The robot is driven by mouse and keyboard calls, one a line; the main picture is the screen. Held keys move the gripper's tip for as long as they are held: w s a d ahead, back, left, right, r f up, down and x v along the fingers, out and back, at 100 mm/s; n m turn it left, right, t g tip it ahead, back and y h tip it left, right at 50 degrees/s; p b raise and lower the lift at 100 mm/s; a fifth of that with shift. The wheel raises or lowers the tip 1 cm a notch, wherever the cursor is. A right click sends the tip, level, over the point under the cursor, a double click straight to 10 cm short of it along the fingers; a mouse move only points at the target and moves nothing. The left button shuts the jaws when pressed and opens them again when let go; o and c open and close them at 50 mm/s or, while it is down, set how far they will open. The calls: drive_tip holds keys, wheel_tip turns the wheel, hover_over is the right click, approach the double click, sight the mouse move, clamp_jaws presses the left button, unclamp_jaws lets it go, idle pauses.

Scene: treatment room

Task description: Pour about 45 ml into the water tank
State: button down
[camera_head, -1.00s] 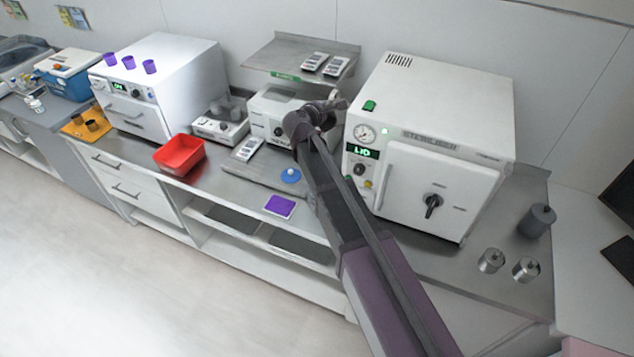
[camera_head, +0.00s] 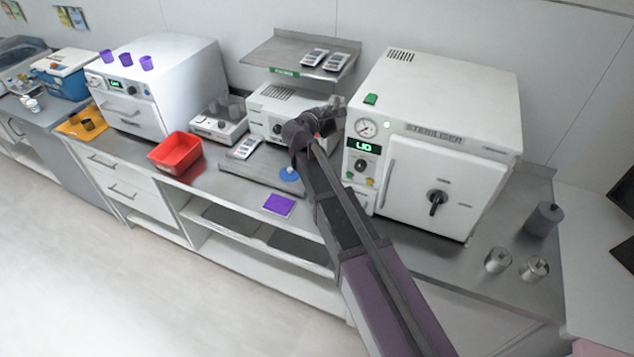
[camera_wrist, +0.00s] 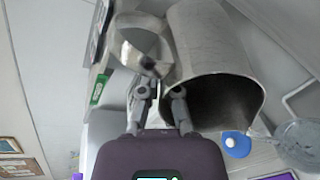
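My gripper (camera_wrist: 160,92) is closed on the handle (camera_wrist: 140,48) of a metal jug (camera_wrist: 212,45). The jug's wide mouth faces the camera in the wrist view and looks dark inside; no liquid level can be made out, nor can its exact tilt. In the head view my arm's end is beside the left side of the white sterilizer (camera_head: 480,95), and the jug is mostly hidden. The sterilizer display appears to read "LID". I cannot identify the water tank's opening for certain. A blue round cap (camera_head: 289,174) lies on the counter; it also shows in the wrist view (camera_wrist: 237,144).
A clear round vessel (camera_wrist: 302,142) shows at the right of the wrist view. A shelf (camera_head: 300,58) with two handheld devices is behind my arm. A red bin (camera_head: 176,153) and a purple pad (camera_head: 278,205) are to the left. Metal canisters (camera_head: 498,260) stand right.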

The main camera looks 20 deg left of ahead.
drive_tip(key=shift+w+f+b, duration=0.1)
drive_tip(key=shift+f+b, duration=0.45)
drive_tip(key=shift+f, duration=0.05)
drive_tip(key=r+p, duration=0.1)
drive_tip(key=p, duration=0.1)
drive_tip(key=r+p, duration=0.4)
drive_tip(key=shift+w+r, duration=0.15)
drive_tip(key=shift+w, duration=0.2)
drive_tip(key=w+r+g+p, duration=0.1)
drive_tip(key=g+p, duration=0.1)
drive_tip(key=p, duration=0.1)
drive_tip(key=shift+d+f, duration=0.1)
drive_tip(key=shift+f, duration=0.35)
drive_tip(key=shift+w+g+y+p, duration=0.1)
drive_tip(key=shift+g+y+p, duration=0.2)
drive_tip(key=shift+g+p, duration=0.15)
drive_tip(key=shift+w+f+g+p, duration=0.1)
drive_tip(key=shift+f+g+p, duration=0.1)
drive_tip(key=shift+g+p, duration=0.1)
drive_tip(key=shift+w+f+g+p, duration=0.2)
drive_tip(key=shift+f+g+p, duration=0.25)
drive_tip(key=shift+f+g, duration=0.25)
drive_tip(key=shift+g, duration=0.25)
